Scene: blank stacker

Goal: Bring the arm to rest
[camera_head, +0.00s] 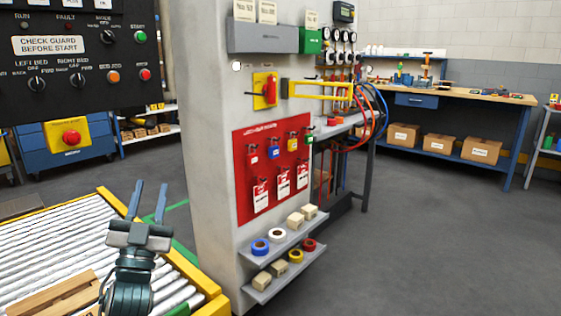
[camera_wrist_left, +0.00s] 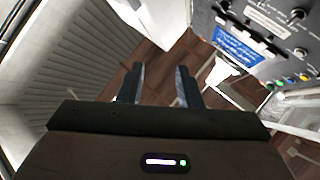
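My left gripper (camera_head: 148,200) is raised over the roller conveyor at the lower left of the head view, its two blue-grey fingers pointing up. The fingers stand apart with nothing between them. In the left wrist view the same gripper (camera_wrist_left: 160,85) shows two separated fingers with an empty gap and a brown surface far behind them. My right gripper does not show in either view.
The conveyor (camera_head: 28,248) has yellow side rails and wooden pieces on it. A black control panel (camera_head: 80,50) hangs at the upper left. A grey pillar (camera_head: 207,150) carries a red lockout board (camera_head: 270,205) and small shelves (camera_head: 283,262). Floor at right is clear.

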